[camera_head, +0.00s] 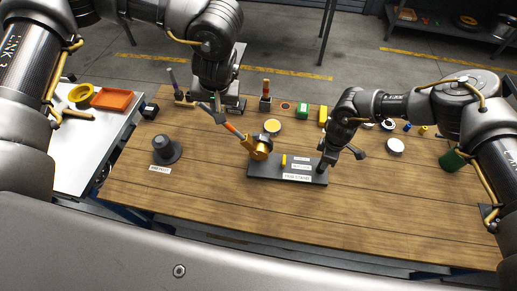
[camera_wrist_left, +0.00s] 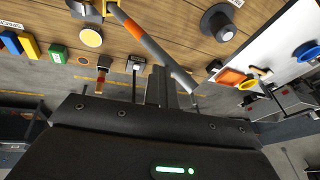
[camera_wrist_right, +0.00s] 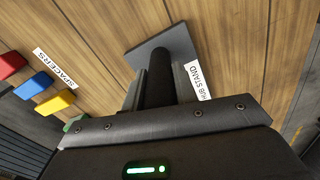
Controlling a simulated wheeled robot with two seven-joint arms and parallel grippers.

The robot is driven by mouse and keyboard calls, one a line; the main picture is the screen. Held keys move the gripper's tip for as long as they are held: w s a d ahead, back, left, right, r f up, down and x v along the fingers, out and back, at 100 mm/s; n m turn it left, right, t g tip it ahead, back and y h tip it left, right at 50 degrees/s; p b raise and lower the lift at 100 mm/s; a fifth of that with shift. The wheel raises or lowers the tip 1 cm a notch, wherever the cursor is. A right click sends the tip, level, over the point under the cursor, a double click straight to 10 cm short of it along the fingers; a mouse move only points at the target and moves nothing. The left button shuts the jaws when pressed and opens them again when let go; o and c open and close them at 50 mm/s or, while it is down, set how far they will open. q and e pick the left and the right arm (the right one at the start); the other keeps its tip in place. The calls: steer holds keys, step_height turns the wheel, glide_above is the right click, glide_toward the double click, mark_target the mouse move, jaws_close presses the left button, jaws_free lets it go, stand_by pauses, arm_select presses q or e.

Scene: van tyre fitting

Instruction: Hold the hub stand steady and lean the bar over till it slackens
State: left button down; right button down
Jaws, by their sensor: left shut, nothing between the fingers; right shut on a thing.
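The hub stand (camera_head: 260,170) is a dark flat base on the bench, with a yellow-orange hub head (camera_head: 258,149) at its left end. A grey bar with an orange band (camera_head: 231,128) slopes from the head up and left. My left gripper (camera_head: 216,102) is shut and empty beside the bar's upper end. In the left wrist view the bar (camera_wrist_left: 148,42) crosses just past the fingertips; I cannot tell if they touch. My right gripper (camera_head: 325,160) is shut on a dark upright post (camera_wrist_right: 159,65) at the stand's right end. The "HUB STAND" label shows beside it.
A dark cone-shaped piece (camera_head: 166,150) stands at the bench's left. Green (camera_head: 303,111) and yellow (camera_head: 323,116) blocks and several round pieces line the back. A green cylinder (camera_head: 453,160) is at the right. A white side table (camera_head: 75,150) stands left. The bench front is clear.

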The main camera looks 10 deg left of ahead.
mark_target(206, 108)
arm_select(q)
steer(key=shift+a+f, duration=0.45)
steer(key=shift+a, duration=0.25)
arm_select(e)
steer(key=shift+d, duration=0.1)
arm_select(q)
steer(key=shift+s+a+f, duration=0.1)
steer(key=shift+a+f, duration=0.55)
steer(key=shift+a, duration=0.15)
steer(key=shift+a+f, duration=0.15)
steer(key=shift+f, duration=0.05)
steer(key=shift+d+r, duration=0.6)
steer(key=shift+r, duration=0.35)
steer(key=shift+d+r, duration=0.6)
steer(key=shift+r, duration=0.4)
steer(key=shift+d+r, duration=0.6)
steer(key=shift+r, duration=0.35)
